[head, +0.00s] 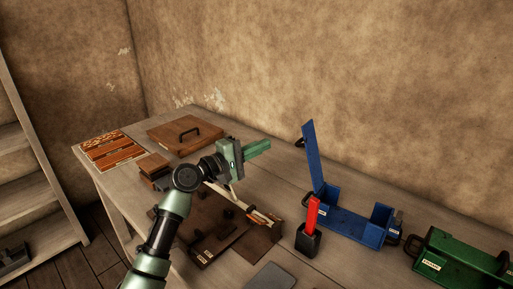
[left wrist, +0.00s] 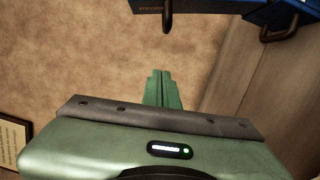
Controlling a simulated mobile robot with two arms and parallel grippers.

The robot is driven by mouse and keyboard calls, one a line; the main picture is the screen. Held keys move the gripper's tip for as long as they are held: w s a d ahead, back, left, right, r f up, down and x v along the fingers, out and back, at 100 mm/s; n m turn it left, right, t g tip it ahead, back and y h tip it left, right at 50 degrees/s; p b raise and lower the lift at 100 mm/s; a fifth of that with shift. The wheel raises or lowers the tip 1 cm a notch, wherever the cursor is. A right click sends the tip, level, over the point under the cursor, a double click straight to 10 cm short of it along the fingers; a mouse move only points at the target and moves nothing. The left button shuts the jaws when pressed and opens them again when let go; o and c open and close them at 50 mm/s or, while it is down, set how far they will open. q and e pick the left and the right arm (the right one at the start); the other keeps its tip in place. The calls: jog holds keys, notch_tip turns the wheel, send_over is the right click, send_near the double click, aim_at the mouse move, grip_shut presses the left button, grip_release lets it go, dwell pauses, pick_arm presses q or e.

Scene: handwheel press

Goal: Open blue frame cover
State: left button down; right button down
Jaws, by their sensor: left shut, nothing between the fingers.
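The blue frame (head: 345,222) stands on the table right of centre. Its blue cover (head: 313,157) stands up steeply at the frame's left end, with a dark handle near its top. Blue parts with dark handles (left wrist: 167,20) show upside down along the top of the left wrist view. My left gripper (head: 258,148) is shut and empty, raised above the table to the left of the cover and apart from it. Its closed green fingers also show in the left wrist view (left wrist: 161,88). My right gripper is not in view.
A red-handled item (head: 312,212) in a black holder (head: 308,241) stands just in front of the blue frame. A green case (head: 455,262) is at the right. A wooden box (head: 190,134) and brown boards (head: 205,230) lie left. The wall is close behind.

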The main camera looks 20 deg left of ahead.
aim_at(308, 138)
pick_arm(q)
jog(key=w+d+p, duration=0.2)
jog(key=w+d, duration=0.1)
jog(key=d, duration=0.3)
jog(key=shift+d+r, duration=0.2)
jog(key=shift+d, duration=0.1)
jog(key=d+r+m+p, duration=0.1)
jog(key=d+p, duration=0.1)
jog(key=p, duration=0.1)
jog(key=s+d+r+m+p, duration=0.1)
jog(key=r+m+p, duration=0.1)
jog(key=p, duration=0.1)
jog(key=shift+s+d+r+g+y, duration=0.1)
jog(key=shift+d+g+y, duration=0.2)
jog(key=shift+d+g, duration=0.1)
jog(key=shift+s+d+m+p, duration=0.15)
jog(key=shift+d+m+p, duration=0.15)
jog(key=shift+d, duration=0.15)
jog(key=shift+f, duration=0.2)
